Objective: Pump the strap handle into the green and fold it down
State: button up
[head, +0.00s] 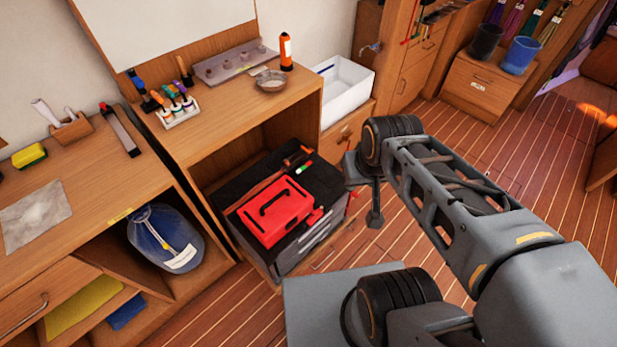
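A red case (277,211) with a dark top handle sits on a dark cabinet (322,192) in the open bay under the counter. Behind the case, a dark and reddish bar-like part (297,156) lies on the cabinet top; it may be the strap handle, but it is too small to be sure. Beside it is a small piece with green and white on it (304,169), perhaps the gauge. A small red part (313,217) sits at the case's right side. My gripper (367,196) hangs right of the cabinet, apart from it, pointing down. Its finger opening is not clear.
The counter (228,108) overhangs the bay; a bottle, bowl (270,80) and rack (175,108) stand on it. A white bin (343,86) is behind my arm. A blue bag (165,240) fills the left shelf. Wooden floor (510,170) is clear at right.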

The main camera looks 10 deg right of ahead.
aim_at(298, 154)
jog(key=u, duration=4.2)
jog(key=k, duration=2.5)
jog(key=z, duration=1.4)
jog(key=i, duration=0.5)
jog(key=z, duration=0.15)
